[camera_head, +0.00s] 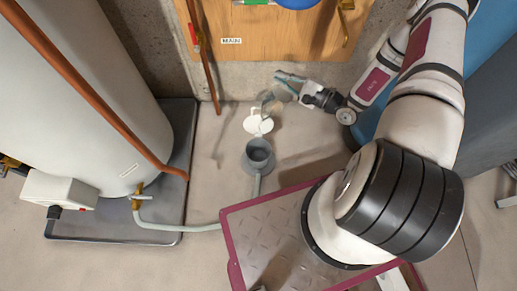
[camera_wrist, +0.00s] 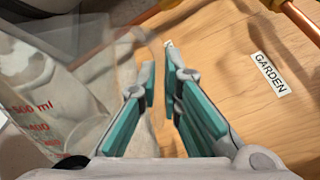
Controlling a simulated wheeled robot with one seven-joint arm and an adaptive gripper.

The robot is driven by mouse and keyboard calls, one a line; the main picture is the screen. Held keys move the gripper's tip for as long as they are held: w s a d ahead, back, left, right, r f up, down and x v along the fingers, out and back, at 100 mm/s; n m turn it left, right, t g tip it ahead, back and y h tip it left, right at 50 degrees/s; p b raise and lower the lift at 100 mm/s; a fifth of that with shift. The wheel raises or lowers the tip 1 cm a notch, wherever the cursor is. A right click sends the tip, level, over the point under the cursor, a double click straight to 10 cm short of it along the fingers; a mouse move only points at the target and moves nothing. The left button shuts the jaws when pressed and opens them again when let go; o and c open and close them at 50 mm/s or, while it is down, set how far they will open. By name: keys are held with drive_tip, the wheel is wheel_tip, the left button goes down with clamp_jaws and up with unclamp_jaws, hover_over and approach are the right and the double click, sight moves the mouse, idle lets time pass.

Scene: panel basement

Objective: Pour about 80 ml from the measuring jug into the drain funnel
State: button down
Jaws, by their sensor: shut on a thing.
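The measuring jug (camera_wrist: 42,112) is clear with red marks, 500 ml among them, and fills the left of the wrist view. In the head view it shows faintly (camera_head: 268,98), beside my gripper (camera_head: 284,80). My gripper is shut on the jug; in the wrist view its teal fingers (camera_wrist: 159,80) are close together, and the clear part between them is hard to make out. The grey drain funnel (camera_head: 258,156) stands on the floor, in front of the jug in the head view. The liquid level and the jug's exact tilt cannot be told.
A white round piece (camera_head: 258,123) shows between jug and funnel. A wooden panel (camera_head: 240,65), labelled GARDEN in the wrist view (camera_wrist: 270,73), stands behind. A copper pipe (camera_head: 206,60) and white tank (camera_head: 75,110) are left. A pale hose (camera_head: 185,226) runs to the funnel.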

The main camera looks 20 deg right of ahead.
drive_tip(key=shift+w+d, duration=0.1)
drive_tip(key=shift+d, duration=0.05)
idle(0.6)
drive_tip(key=shift+s+r+n+p, duration=0.2)
drive_tip(key=shift+r+n+p, duration=0.2)
drive_tip(key=shift+n, duration=0.1)
idle(0.3)
drive_tip(key=shift+w+d, duration=0.2)
drive_tip(key=shift+d, duration=0.05)
drive_tip(key=shift+r, duration=0.1)
drive_tip(key=shift+r, duration=0.1)
idle(0.7)
drive_tip(key=m, duration=0.1)
drive_tip(key=w+d+f+m, duration=0.1)
drive_tip(key=d+b, duration=0.1)
drive_tip(key=shift+w+d+f+m, duration=0.25)
drive_tip(key=shift+w+m, duration=0.1)
drive_tip(key=shift+m, duration=0.05)
drive_tip(key=shift+w+d+f+m+b, duration=0.2)
drive_tip(key=shift+w+d+m+b, duration=0.1)
drive_tip(key=shift+m, duration=0.6)
